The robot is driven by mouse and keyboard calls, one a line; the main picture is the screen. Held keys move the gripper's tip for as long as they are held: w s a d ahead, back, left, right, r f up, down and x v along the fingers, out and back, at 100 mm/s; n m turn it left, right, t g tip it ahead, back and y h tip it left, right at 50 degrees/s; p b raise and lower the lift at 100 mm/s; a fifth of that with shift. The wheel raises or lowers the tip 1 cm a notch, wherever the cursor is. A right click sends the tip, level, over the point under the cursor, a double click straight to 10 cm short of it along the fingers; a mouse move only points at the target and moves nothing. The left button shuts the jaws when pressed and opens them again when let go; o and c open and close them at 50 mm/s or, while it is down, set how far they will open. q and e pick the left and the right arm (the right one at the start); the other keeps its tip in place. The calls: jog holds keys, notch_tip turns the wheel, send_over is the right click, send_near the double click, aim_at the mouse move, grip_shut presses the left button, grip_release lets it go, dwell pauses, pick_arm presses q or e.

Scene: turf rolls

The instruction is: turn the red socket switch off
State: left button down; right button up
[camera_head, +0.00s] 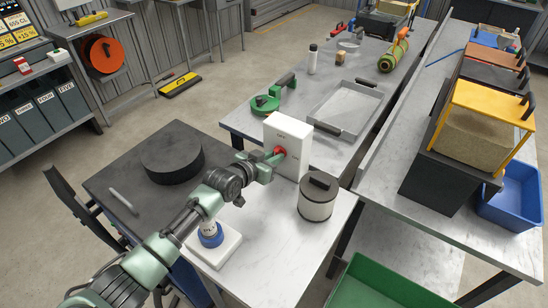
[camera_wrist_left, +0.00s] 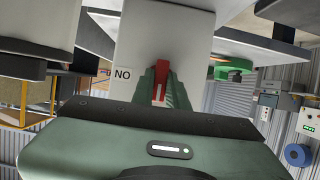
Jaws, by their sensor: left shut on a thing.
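A white upright box (camera_head: 296,133) stands on the white part of the near table, with a red switch (camera_head: 281,150) on its front face. My left gripper (camera_head: 275,157) is at that face, shut on the red switch. In the left wrist view, the red switch (camera_wrist_left: 160,91) shows as a narrow red piece between the two green fingers. The box face (camera_wrist_left: 133,45) beside it carries dark lettering that reads "NO" in this turned picture, so "ON" the other way up. The fingers hide much of the switch. My right gripper is not in view.
A white base (camera_head: 228,246) with a blue-ringed post stands in front, near my arm. A dark round disc (camera_head: 173,152) lies to the left. A green tray (camera_head: 385,285) is at the lower right.

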pick_arm(q)
jog(key=shift+f, duration=0.1)
jog(key=c, duration=1.4)
grip_release()
notch_tip(320, 180, up, 20)
jog(key=b, duration=0.3)
